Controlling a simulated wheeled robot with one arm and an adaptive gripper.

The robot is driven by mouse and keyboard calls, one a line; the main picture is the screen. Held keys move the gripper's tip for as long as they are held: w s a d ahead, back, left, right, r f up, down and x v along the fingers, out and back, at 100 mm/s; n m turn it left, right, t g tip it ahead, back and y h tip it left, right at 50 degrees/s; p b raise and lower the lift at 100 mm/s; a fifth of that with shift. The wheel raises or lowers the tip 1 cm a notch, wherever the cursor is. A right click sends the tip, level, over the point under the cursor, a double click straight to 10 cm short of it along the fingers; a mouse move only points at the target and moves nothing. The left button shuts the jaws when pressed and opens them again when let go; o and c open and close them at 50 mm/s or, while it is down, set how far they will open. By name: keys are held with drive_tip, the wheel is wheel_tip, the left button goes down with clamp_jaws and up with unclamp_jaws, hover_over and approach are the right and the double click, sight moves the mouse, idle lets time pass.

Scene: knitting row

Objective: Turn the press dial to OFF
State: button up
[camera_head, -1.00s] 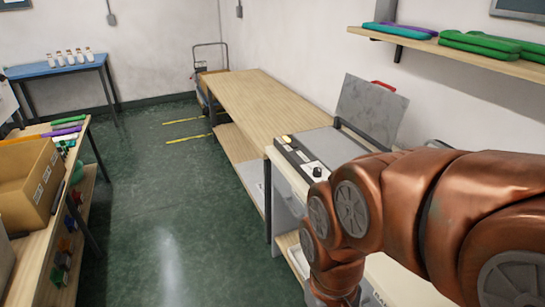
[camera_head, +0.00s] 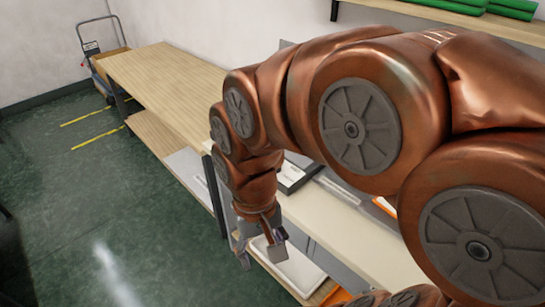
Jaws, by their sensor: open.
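The press is mostly hidden behind my arm. A dark-edged front corner of it (camera_head: 298,178) shows just right of my wrist, on the worktop. Its dial is not visible now; my arm covers that area. My gripper (camera_head: 260,252) hangs downward in front of the bench's front edge, left of and below the visible press corner. Its fingers are apart and nothing shows between them. It appears clear of the press.
A long wooden table (camera_head: 165,75) runs to the back left. The pale worktop (camera_head: 350,225) continues to the right, with a white tray (camera_head: 290,268) on the shelf below. A trolley (camera_head: 100,65) stands at the far left. The green floor at left is clear.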

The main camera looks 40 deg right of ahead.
drive_tip(key=w+d+m+t, duration=0.1)
drive_tip(key=w+d+m, duration=0.4)
drive_tip(key=w, duration=0.5)
drive_tip(key=w+d+m, duration=0.4)
drive_tip(key=w+m, duration=0.3)
drive_tip(key=w, duration=0.2)
drive_tip(key=w+d+f+m, duration=0.1)
drive_tip(key=w+d+m, duration=0.2)
drive_tip(key=d, duration=0.2)
drive_tip(key=w+d+f+m, duration=0.2)
drive_tip(key=w+d+m, duration=0.1)
drive_tip(key=d+m, duration=0.1)
drive_tip(key=w+d+f+m, duration=0.1)
drive_tip(key=w+d+m, duration=0.2)
drive_tip(key=d, duration=0.3)
drive_tip(key=shift+w+d+f+m+t, duration=0.2)
drive_tip(key=shift+w+m+t, duration=0.1)
drive_tip(key=shift+w, duration=0.25)
drive_tip(key=shift+w+d+f, duration=0.1)
drive_tip(key=shift+d+f, duration=0.15)
drive_tip(key=shift+d, duration=0.05)
drive_tip(key=shift+f+p, duration=1.3)
drive_tip(key=shift+f, duration=2.5)
drive_tip(key=c, duration=1.2)
